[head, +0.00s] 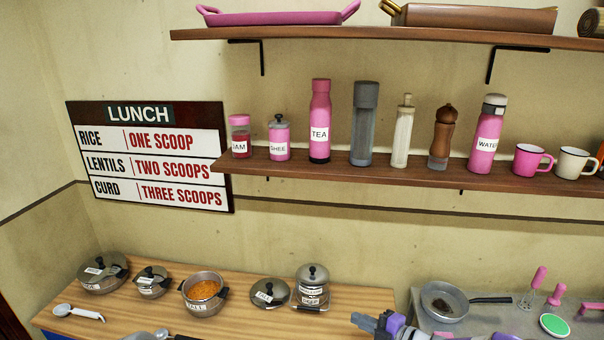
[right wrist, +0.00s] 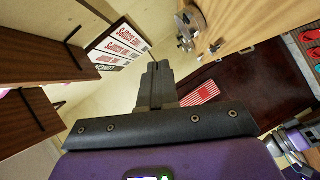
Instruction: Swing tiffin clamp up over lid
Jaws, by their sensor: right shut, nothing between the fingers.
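The tiffin (head: 312,274), a small steel container with a domed lid and dark knob, stands upright on the wooden counter in the head view. A white label is on its front. A thin dark bar (head: 312,308), which looks like its clamp, lies low across the front, below the lid. My right gripper (head: 366,323) is at the bottom of the head view, right of and nearer than the tiffin, apart from it. In the right wrist view its fingers (right wrist: 155,75) are together and hold nothing.
A loose lid (head: 268,292) lies just left of the tiffin. A pot of orange food (head: 202,294) and lidded pots (head: 103,272) stand further left. A steel pan (head: 444,301) sits right, on a grey surface. A bottle shelf (head: 400,175) is above; the wall between is clear.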

